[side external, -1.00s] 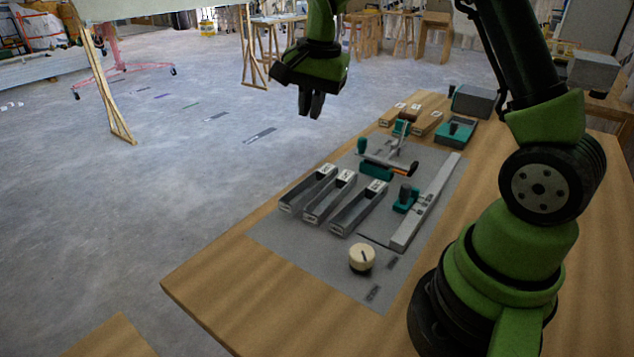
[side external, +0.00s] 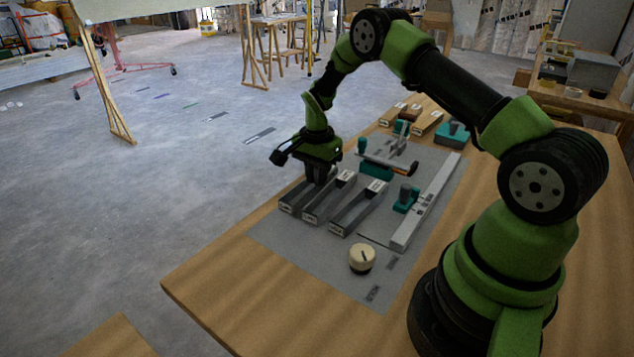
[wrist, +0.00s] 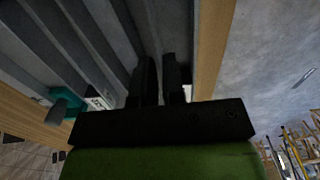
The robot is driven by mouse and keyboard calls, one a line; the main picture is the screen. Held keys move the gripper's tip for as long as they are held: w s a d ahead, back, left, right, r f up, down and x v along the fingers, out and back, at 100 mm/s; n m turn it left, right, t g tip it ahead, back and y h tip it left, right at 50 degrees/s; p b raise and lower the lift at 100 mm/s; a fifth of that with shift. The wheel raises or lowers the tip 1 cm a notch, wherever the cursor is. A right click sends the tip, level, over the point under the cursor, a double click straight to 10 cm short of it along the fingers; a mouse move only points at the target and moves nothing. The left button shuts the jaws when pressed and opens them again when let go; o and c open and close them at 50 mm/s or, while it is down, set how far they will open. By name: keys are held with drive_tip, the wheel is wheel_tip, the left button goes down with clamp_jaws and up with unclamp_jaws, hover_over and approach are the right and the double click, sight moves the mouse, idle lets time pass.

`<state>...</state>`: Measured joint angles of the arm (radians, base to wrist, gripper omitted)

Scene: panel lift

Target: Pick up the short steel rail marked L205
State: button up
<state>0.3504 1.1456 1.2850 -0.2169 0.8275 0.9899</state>
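Three short grey steel rails lie side by side on the grey mat: the left rail (side external: 289,204), the middle rail (side external: 317,212) and the right rail (side external: 346,222). Each has small white labels, too small to read, so I cannot tell which is L205. My gripper (side external: 318,177) points down at the far part of the left rail and hides part of it. In the wrist view my gripper's two dark fingers (wrist: 160,80) stand a little apart. I cannot tell whether the rail is between them. A white label (wrist: 188,92) shows beside the right finger.
A long pale rail (side external: 428,203) lies right of the short rails. Teal-based tools (side external: 376,171) stand behind them. Wooden blocks (side external: 427,122) lie at the back. The table's left edge is close to the left rail.

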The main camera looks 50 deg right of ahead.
wheel_tip(320, 180, down, 3)
drive_tip(key=shift+r, duration=0.2)
clamp_jaws()
drive_tip(key=shift+r, duration=0.1)
